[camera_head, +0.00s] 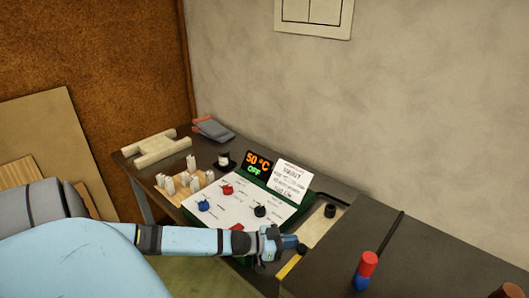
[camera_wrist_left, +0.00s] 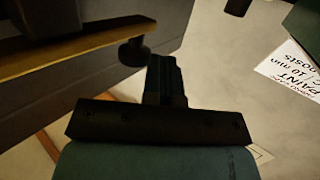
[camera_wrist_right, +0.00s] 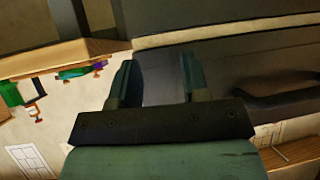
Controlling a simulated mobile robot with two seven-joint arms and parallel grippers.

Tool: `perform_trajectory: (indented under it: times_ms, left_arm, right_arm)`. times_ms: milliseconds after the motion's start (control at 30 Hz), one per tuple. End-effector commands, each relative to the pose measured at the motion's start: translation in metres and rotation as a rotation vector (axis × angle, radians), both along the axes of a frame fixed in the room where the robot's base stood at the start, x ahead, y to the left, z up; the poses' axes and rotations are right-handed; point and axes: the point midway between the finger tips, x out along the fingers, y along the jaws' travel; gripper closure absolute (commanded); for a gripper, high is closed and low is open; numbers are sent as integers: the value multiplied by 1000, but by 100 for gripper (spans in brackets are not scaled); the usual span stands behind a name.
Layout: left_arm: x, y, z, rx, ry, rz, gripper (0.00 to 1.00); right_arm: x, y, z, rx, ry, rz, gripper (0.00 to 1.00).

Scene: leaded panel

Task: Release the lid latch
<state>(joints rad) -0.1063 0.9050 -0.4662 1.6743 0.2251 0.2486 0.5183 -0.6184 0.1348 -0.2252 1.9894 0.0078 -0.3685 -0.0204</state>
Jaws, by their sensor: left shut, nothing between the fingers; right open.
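No part is plainly marked as the lid latch. A large dark box with a flat top (camera_head: 440,250) stands at the right in the head view. My left gripper (camera_head: 292,243) is by its near left corner, with a small dark knob (camera_head: 302,249) close to the fingertips. In the left wrist view the shut, empty fingers (camera_wrist_left: 166,78) point toward a dark round knob (camera_wrist_left: 133,53) beside a yellowish bar (camera_wrist_left: 70,50); I cannot tell whether they touch. My right gripper (camera_wrist_right: 157,82) is open and empty in front of a dark surface; it is outside the head view.
A white control panel (camera_head: 230,207) with knobs and a "50 °C OFF" display (camera_head: 257,163) stands left of the box. A white card (camera_head: 292,178) leans behind it. A black knob (camera_head: 330,210) sits on a pale surface.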

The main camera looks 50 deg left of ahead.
Motion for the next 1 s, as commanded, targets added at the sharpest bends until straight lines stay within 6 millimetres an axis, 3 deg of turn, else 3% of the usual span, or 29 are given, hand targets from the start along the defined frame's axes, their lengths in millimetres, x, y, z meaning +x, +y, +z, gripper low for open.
perform_trajectory:
  times_ms: [433, 1000]
  left_arm:
    - [-7, 4, 0, 0, 1, -1, 100]
    - [-84, 49, 16, 1, 4, 0, 100]
  right_arm:
    - [-1, 0, -2, 0, 2, -1, 57]
    - [-1, 2, -7, 3, 4, 3, 57]
